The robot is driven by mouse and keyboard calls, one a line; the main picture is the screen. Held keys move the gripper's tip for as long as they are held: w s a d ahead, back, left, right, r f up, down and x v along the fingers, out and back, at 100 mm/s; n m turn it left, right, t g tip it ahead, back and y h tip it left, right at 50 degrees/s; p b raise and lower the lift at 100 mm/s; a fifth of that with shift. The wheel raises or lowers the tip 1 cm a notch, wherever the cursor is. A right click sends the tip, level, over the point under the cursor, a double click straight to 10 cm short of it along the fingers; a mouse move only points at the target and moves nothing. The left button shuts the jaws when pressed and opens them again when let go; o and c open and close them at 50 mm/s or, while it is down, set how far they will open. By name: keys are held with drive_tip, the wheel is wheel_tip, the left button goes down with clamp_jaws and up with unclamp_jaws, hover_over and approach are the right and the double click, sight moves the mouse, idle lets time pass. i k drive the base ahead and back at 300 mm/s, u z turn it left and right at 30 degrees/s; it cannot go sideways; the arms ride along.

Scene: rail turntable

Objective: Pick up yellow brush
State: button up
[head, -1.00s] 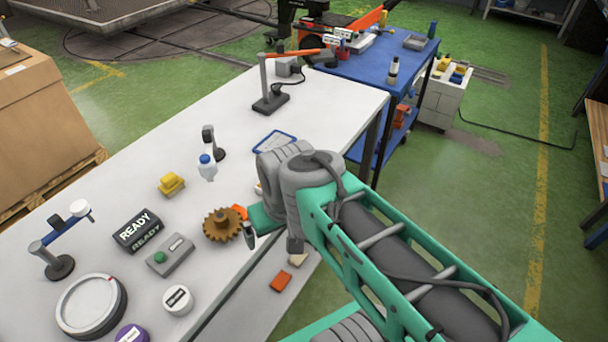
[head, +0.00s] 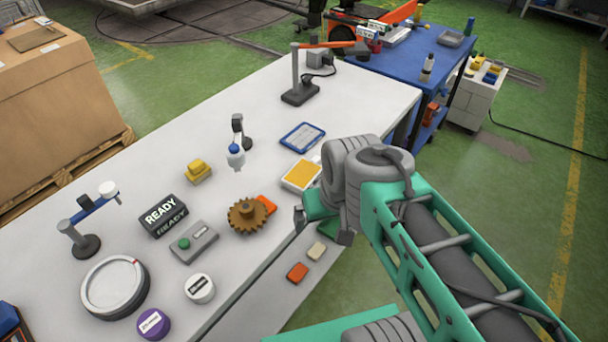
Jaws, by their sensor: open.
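A small yellow block-shaped object (head: 198,172), which looks like the yellow brush, lies on the white table (head: 160,295), left of the small stand with a blue-and-white piece. Nothing covers it. My gripper (head: 322,226) is at the table's right edge, with grey finger ends apart, open and with nothing visible between them. It is well to the right of the yellow object and apart from it, beyond the brown gear (head: 248,215).
Near the yellow object stand the small stand (head: 238,150), the READY block (head: 163,215) and a grey button box (head: 194,242). A yellow-topped box (head: 301,175) lies beside my arm. A lamp (head: 300,90) stands at the back.

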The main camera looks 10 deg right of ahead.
sight(199, 170)
drive_tip(key=u, duration=2.35)
drive_tip(key=k, duration=1)
drive_tip(key=z, duration=1.1)
drive_tip(key=i, duration=1)
